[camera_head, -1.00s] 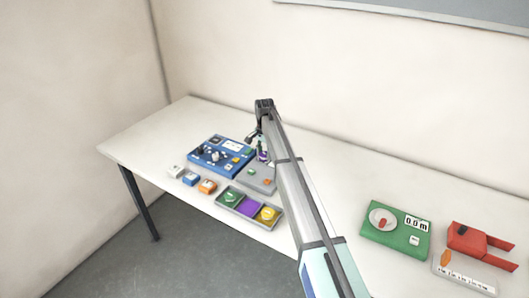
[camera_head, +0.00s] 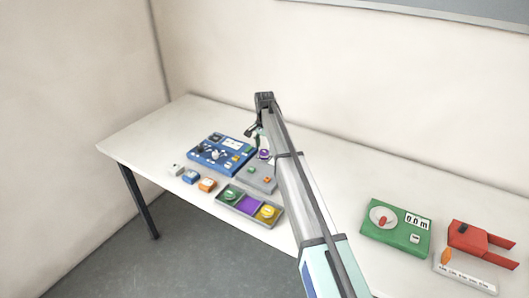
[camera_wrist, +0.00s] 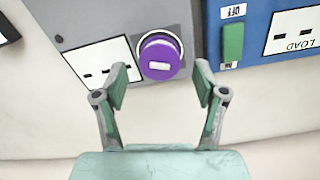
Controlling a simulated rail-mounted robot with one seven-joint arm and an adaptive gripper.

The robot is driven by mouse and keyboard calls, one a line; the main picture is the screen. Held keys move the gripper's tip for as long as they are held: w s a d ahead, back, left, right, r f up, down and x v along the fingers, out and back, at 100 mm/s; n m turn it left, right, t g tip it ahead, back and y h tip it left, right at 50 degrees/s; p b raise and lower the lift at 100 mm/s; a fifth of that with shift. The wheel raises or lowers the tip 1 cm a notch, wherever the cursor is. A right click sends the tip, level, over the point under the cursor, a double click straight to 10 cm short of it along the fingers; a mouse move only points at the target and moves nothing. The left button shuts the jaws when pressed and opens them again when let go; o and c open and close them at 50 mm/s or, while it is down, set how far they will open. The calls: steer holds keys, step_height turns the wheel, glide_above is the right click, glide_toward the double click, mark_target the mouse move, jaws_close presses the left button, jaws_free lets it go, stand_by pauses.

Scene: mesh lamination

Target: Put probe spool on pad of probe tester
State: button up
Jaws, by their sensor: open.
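The purple probe spool (camera_wrist: 160,62), with a white bar on its top, sits on the round pad (camera_wrist: 158,32) of the grey probe tester (camera_wrist: 105,22). Only the pad's rim shows around the spool. In the wrist view my gripper (camera_wrist: 160,72) is open and empty, one finger on each side of the spool and apart from it. In the head view the spool (camera_head: 264,154) shows at the back of the grey tester (camera_head: 259,180), with my gripper (camera_head: 254,133) just above and left of it.
A blue panel (camera_head: 217,156) with switches adjoins the tester; its green switch (camera_wrist: 232,41) shows close by. A tray (camera_head: 250,208) with green, purple and yellow sections lies in front. Small blocks (camera_head: 207,185) stand left. A green device (camera_head: 396,228) and red tool (camera_head: 470,240) lie right.

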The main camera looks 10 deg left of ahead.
mark_target(264, 152)
step_height(264, 152, up, 10)
steer(key=b, duration=0.2)
stand_by(2.1)
